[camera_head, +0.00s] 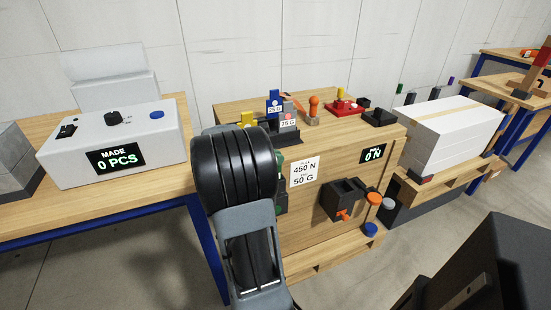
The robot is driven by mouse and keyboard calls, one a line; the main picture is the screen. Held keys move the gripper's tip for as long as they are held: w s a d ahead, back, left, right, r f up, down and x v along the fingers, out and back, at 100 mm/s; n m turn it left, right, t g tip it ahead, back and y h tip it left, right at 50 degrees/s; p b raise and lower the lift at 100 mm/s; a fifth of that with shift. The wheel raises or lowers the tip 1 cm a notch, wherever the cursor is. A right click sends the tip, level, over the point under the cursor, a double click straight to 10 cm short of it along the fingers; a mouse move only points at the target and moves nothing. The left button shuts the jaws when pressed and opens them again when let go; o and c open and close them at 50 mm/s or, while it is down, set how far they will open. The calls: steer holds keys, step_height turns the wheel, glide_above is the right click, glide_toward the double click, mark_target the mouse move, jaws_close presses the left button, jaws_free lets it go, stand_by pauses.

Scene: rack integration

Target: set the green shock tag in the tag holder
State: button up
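I cannot make out a whole green shock tag. Some dark green parts (281,200) show on the crate front at the edge of my arm, mostly hidden by it; I cannot tell whether they are the tag or the tag holder. My dark arm stands in front of the crate's left side. My gripper's fingertips are not visible.
The crate (310,235) bears a 450 N, 50 G label (303,170), a 0 N display (373,154) and a black block (343,199) with orange parts. A counter box (119,145) reading 0 PCS stands left. A white carton (451,136) stands right.

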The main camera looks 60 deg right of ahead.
steer(key=o, duration=0.5)
steer(key=shift+o, duration=0.2)
steer(key=shift+w+a, duration=0.1)
steer(key=p+v, duration=0.1)
steer(key=v, duration=1.2)
steer(key=shift+w+a, duration=0.2)
